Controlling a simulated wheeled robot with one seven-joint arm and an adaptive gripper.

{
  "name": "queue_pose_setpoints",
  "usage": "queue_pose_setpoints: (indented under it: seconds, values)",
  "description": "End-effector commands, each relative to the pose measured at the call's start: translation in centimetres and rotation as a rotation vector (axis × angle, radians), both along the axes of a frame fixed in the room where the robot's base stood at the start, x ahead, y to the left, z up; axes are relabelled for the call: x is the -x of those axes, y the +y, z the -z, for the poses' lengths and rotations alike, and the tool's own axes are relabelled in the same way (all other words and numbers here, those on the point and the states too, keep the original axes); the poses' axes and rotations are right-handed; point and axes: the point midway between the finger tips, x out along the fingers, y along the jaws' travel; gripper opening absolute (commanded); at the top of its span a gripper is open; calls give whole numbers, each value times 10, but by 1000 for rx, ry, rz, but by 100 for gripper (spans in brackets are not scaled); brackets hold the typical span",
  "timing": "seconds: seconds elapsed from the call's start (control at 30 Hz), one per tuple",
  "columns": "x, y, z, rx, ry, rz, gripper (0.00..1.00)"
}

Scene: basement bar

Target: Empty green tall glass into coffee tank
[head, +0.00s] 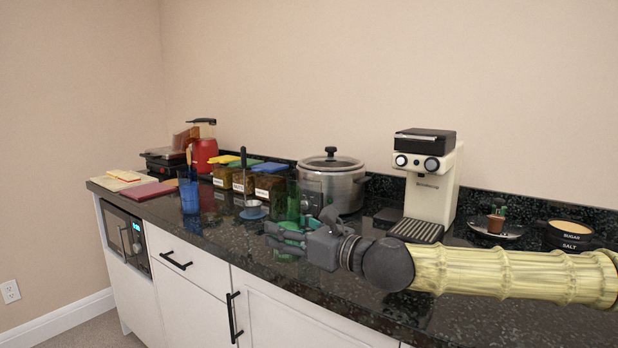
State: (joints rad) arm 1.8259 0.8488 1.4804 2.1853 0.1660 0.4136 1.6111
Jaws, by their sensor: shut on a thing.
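My gripper (283,237) is shut on a green glass (290,226), which shows in bright green patches around the fingers, low over the counter's front part. Its full shape and any contents are hidden. A tall, see-through green shape (293,200) stands just behind; I cannot tell whether it is part of the same glass. The cream coffee machine (432,197), with a dark top and two round dials, stands against the wall, to the right of my gripper and behind my arm. I cannot make out its tank clearly.
A steel cooker (345,188) with a lid stands behind my gripper. To the left are labelled jars (243,182), a blue glass (189,196), a small blue dish (253,212) and a red kettle (204,152). A saucer (512,232) and labelled bowls (570,236) are at right.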

Motion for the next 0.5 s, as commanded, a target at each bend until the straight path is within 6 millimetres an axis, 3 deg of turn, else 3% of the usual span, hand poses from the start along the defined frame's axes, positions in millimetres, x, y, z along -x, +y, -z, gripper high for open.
queue_pose_setpoints:
  seconds: [0.5]
  values:
    - [1, -1, -6, -9, 22, 1, 14]
